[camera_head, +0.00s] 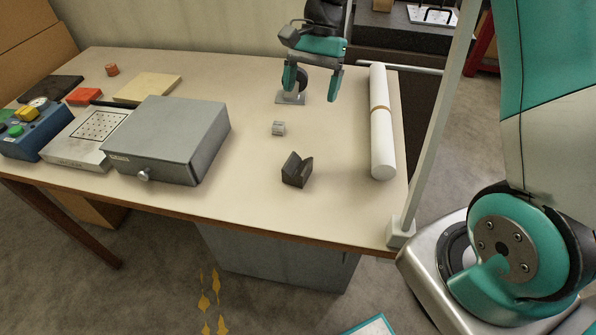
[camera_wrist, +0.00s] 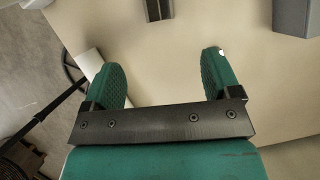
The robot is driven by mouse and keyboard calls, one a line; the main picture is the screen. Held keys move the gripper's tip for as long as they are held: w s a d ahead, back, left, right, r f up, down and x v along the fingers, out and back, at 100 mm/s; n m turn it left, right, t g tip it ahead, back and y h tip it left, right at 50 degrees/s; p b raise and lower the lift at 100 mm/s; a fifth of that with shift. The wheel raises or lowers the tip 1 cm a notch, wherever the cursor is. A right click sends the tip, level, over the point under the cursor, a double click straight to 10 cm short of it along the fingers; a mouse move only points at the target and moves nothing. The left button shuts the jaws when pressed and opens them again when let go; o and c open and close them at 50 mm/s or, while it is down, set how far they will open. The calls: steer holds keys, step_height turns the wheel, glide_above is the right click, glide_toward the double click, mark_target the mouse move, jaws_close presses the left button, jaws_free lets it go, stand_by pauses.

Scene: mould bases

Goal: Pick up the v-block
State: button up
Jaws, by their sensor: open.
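The v-block (camera_head: 297,170), a dark block with a V-shaped notch in its top, stands on the table toward its front right. In the wrist view a dark block at the top edge (camera_wrist: 158,8), cut off by the frame, appears to be it. My gripper (camera_head: 311,92) hangs over the back right of the table, behind the v-block and apart from it. Its teal fingers are spread, with nothing between them, also in the wrist view (camera_wrist: 163,65).
A grey-based stand (camera_head: 290,98) is by the left finger. A white roll (camera_head: 382,130) lies at the right edge, a grey drawer box (camera_head: 170,135) at left. The table around the v-block is clear.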

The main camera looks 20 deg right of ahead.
steer(key=p, duration=0.2)
glide_above(296, 170)
steer(key=w+d, duration=0.2)
step_height(296, 170, down, 11)
steer(key=shift+w+d+r, duration=0.1)
steer(key=shift+d, duration=0.05)
steer(key=shift+s+a+p+x, duration=0.15)
steer(key=shift+p+x, duration=0.2)
steer(key=shift+x, duration=1)
steer(key=shift+s+a+p+x, duration=0.15)
steer(key=shift+p+x, duration=0.2)
steer(key=shift+x, duration=1.05)
steer(key=shift+d+r, duration=0.1)
steer(key=shift+r, duration=0.1)
steer(key=c, duration=1.5)
steer(key=shift+r, duration=0.1)
steer(key=shift+c, duration=0.2)
